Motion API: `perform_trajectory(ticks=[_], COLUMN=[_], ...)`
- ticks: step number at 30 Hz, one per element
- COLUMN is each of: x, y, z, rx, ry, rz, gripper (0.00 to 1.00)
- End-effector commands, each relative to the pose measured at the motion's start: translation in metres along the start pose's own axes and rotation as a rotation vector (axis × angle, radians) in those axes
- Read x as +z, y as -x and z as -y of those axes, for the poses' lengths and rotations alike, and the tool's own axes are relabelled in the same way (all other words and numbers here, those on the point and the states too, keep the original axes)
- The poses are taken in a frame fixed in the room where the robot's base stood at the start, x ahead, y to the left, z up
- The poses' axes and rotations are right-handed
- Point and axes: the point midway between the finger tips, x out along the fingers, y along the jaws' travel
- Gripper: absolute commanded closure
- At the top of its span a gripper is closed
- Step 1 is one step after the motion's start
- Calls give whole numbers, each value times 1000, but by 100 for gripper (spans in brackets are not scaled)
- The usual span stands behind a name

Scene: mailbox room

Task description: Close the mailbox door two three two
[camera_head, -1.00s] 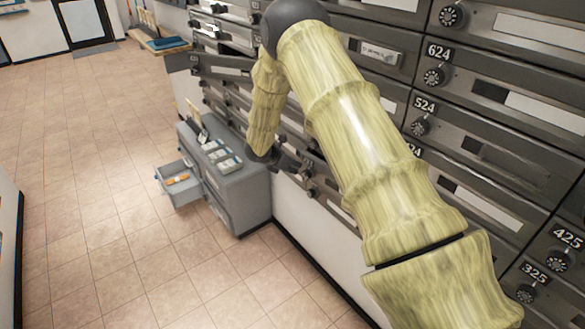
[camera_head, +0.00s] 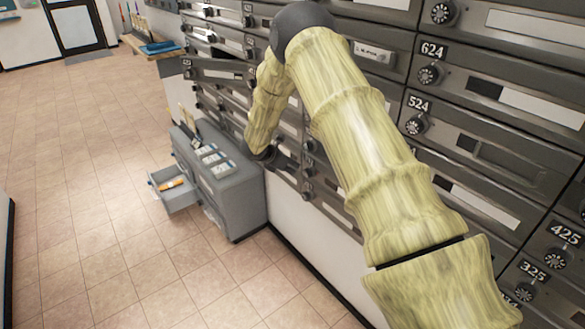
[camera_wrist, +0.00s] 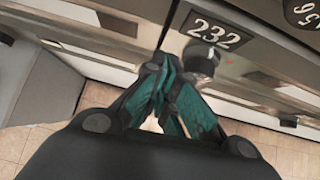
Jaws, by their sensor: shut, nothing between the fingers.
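The mailbox door two three two (camera_wrist: 222,48) shows in the wrist view by its white-on-black 232 label, with a round knob (camera_wrist: 200,60) just below the label. Whether the door is flush or ajar cannot be told from this steep angle. My gripper (camera_wrist: 160,72) has teal fingers that are shut and empty, with the tips just left of the knob, close to the door front. Contact cannot be made out. In the head view my gripper (camera_head: 286,164) is small, low at the mailbox wall, and my arm hides much of the area around it.
A grey cabinet (camera_head: 232,195) with an open drawer (camera_head: 174,191) stands on the floor left of my gripper. The tiled floor at left is clear.

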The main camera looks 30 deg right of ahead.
Motion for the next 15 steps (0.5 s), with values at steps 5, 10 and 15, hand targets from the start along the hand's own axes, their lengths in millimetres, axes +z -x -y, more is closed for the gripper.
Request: perform_trajectory(ticks=[5,10,15], x=[-18,-28,-28], y=[14,43,75], z=[-3,-5,-6], rx=[3,5,4], ry=[3,2,1], rz=[0,0,0], gripper=[100,100,100])
